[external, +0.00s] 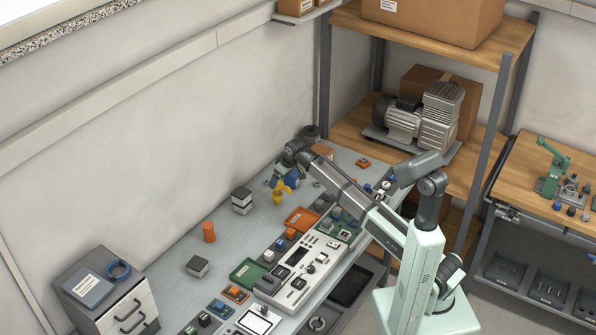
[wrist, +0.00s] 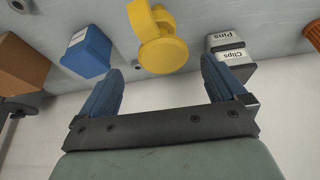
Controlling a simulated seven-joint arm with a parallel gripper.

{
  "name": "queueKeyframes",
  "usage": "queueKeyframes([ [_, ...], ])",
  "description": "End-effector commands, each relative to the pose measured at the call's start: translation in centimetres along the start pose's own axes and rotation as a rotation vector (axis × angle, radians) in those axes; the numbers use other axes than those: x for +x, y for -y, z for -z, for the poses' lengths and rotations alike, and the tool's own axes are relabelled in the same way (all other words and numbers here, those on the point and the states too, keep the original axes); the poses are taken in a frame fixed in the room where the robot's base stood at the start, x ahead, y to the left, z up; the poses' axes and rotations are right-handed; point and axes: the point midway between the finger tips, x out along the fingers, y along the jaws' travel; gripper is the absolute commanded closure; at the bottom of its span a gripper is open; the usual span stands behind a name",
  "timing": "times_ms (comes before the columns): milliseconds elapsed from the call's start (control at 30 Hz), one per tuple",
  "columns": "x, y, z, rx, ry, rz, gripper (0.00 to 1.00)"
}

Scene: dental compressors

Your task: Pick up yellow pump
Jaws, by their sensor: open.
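The yellow pump (wrist: 160,45) shows in the wrist view at the top centre, just beyond and between my open fingertips, with a round body and a part reaching up out of the frame. My gripper (wrist: 160,75) is open with its two blue fingers apart and nothing between them. In the external view the yellow pump (external: 283,190) is on the grey bench, below and close to my gripper (external: 277,179). The pump is small there and partly crowded by the blue fingers.
A blue box (wrist: 87,50) stands left of the pump in the wrist view, and a stacked "Pins" and "Clips" container (wrist: 230,52) stands right. In the external view, an orange cylinder (external: 208,232) and an orange tray (external: 301,219) are on the bench. Drawers (external: 108,294) stand at the near left.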

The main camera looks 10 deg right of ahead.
Motion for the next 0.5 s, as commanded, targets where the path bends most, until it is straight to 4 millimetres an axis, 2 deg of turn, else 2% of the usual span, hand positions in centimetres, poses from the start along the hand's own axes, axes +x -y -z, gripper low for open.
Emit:
queueKeyframes([
  [167, 1.1, 0.2, 0.1, 0.0, 0.001, 0.0, 0.02],
  [500, 4.9, 0.4, 0.2, 0.0, -0.001, -0.001, 0.02],
])
